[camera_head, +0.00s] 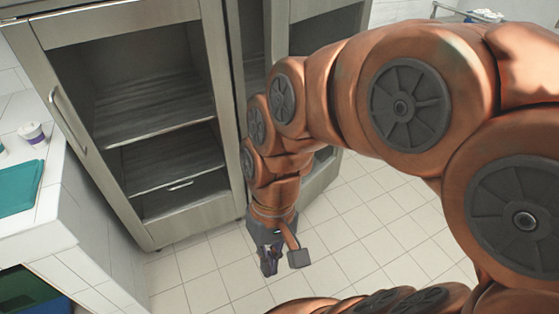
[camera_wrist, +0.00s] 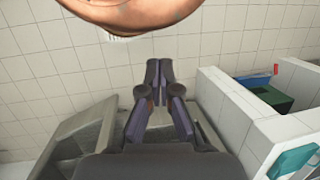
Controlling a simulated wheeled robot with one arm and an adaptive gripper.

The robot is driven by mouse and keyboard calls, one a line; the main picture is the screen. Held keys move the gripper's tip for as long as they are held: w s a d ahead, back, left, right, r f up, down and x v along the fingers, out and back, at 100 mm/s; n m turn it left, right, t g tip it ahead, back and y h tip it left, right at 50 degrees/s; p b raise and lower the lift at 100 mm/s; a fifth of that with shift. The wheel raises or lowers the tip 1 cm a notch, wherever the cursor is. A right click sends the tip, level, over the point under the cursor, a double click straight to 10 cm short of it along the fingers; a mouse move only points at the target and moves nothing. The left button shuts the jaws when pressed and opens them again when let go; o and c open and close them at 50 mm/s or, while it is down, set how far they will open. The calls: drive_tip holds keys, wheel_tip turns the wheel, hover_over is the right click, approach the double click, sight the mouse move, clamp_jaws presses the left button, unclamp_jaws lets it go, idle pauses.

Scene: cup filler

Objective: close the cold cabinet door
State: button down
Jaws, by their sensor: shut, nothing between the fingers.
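The steel cold cabinet (camera_head: 150,235) fills the upper left and middle of the head view. A framed front with a dark see-through panel and a vertical bar handle (camera_head: 68,118) on its left side shows the shelves behind it. A second framed steel panel (camera_head: 322,190) stands at an angle to the right, partly hidden by my arm. I cannot tell how far either door stands open. My gripper (camera_head: 268,264) is shut and empty, low in front of the cabinet over the floor, apart from the panels. In the wrist view my gripper (camera_wrist: 158,72) points at white tiles.
The tiled floor (camera_head: 385,225) right of my gripper is clear.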

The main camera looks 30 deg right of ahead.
drive_tip(key=w+a+f+m+t+y+b, duration=0.2)
drive_tip(key=w+f+m+y+b, duration=0.25)
drive_tip(key=w, duration=0.55)
drive_tip(key=w+a+f+m+t+y+b, duration=0.1)
drive_tip(key=w+f+m+t+y+b, duration=0.3)
drive_tip(key=w, duration=0.6)
drive_tip(key=w+d+f+m+t+y+b, duration=0.35)
drive_tip(key=w+d+m+t+b, duration=0.2)
drive_tip(key=w+d+m, duration=0.45)
drive_tip(key=w+d+f+m+t+h+b, duration=0.1)
drive_tip(key=d+f+m+t+h+b, duration=0.5)
drive_tip(key=d, duration=0.9)
drive_tip(key=w+d+f+m+t+h+b, duration=0.1)
drive_tip(key=d+f+m+t+h, duration=0.15)
drive_tip(key=d+f+m, duration=0.75)
drive_tip(key=w+n+b, duration=0.1)
drive_tip(key=w+n, duration=0.2)
drive_tip(key=w, duration=1)
drive_tip(key=shift+f+h, duration=0.35)
drive_tip(key=shift+f, duration=0.05)
drive_tip(key=shift+d, duration=0.1)
